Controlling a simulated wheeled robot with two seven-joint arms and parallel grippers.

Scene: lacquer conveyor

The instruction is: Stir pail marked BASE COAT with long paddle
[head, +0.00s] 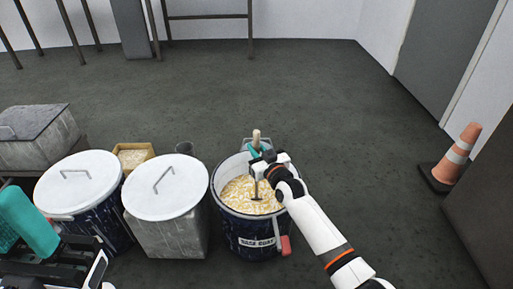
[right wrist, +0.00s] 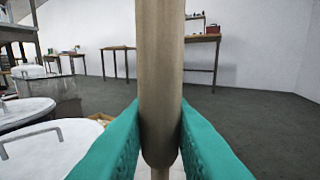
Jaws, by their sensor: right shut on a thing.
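The open pail (head: 257,243) stands at the middle of the head view, with a label reading BASE COAT on its dark front. It is filled with pale yellow and white flecked stuff. My right gripper (head: 256,152) is above the pail, shut on the paddle's wooden handle (right wrist: 161,70). The paddle (head: 256,137) is upright, its thin dark shaft reaching down to the flecked contents; its lower end is hidden. My left gripper (head: 28,222) shows in part at the lower left, away from the pail; its fingertips are not clear.
Two containers with white lids (head: 166,192) (head: 79,182) stand left of the pail. A grey lidded box (head: 38,138) is at far left, with a small tan box (head: 133,155) nearby. An orange cone (head: 459,156) stands at right. The floor behind the pail is clear.

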